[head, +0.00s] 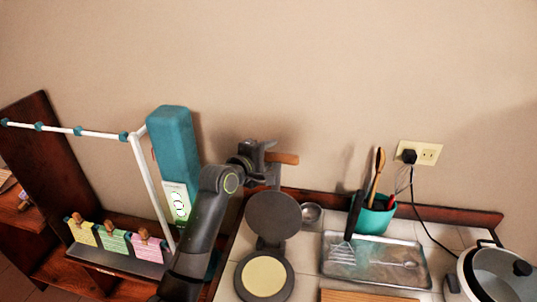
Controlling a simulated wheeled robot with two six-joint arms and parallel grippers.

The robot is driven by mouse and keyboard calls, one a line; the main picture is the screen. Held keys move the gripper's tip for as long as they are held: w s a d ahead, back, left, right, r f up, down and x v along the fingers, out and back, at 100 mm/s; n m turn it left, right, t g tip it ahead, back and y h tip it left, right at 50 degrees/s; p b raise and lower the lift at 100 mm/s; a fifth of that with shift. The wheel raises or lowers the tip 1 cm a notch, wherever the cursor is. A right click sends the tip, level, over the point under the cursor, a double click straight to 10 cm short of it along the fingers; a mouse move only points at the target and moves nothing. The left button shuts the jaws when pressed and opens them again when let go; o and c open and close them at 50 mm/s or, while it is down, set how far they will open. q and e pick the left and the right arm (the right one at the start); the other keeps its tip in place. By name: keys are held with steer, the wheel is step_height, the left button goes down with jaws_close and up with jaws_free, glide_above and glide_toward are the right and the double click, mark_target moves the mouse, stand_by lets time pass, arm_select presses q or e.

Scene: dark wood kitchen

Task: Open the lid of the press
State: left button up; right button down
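The press stands on the tiled counter in the middle of the head view. Its round dark lid (272,215) is raised and stands steeply up behind the round base (264,277), whose pale yellow plate is exposed. A wooden handle (285,158) sticks out to the right at the top of the raised lid's arm. My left gripper (262,154) is at the left end of this handle, close to it or around it. Its fingertips are small and dark, so I cannot tell whether they grip the handle. My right gripper is not in view.
A small metal bowl (311,214), a metal tray (335,280) with utensils and a teal utensil pot (373,218) stand right of the press. A pot (500,272) is at the far right. A teal box (175,148) and white rail (75,130) are left of my arm.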

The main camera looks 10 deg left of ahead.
mark_target(271, 156)
arm_select(q)
jaws_close()
steer(key=shift+s+r+m+t+h, duration=0.15)
steer(key=shift+s+r+t, duration=0.2)
steer(key=shift+s, duration=0.6)
steer(key=shift+s+r+m+t+h, duration=0.15)
steer(key=shift+s+t, duration=0.3)
steer(key=shift+s, duration=0.5)
steer(key=shift+s+r+m+t, duration=0.2)
steer(key=shift+s+r+t, duration=0.15)
steer(key=shift+s, duration=0.6)
steer(key=shift+o, duration=0.4)
jaws_free()
steer(key=b+v, duration=0.2)
steer(key=v, duration=1.5)
steer(key=shift+b, duration=0.4)
steer(key=shift+s+a, duration=0.1)
steer(key=shift+a, duration=0.05)
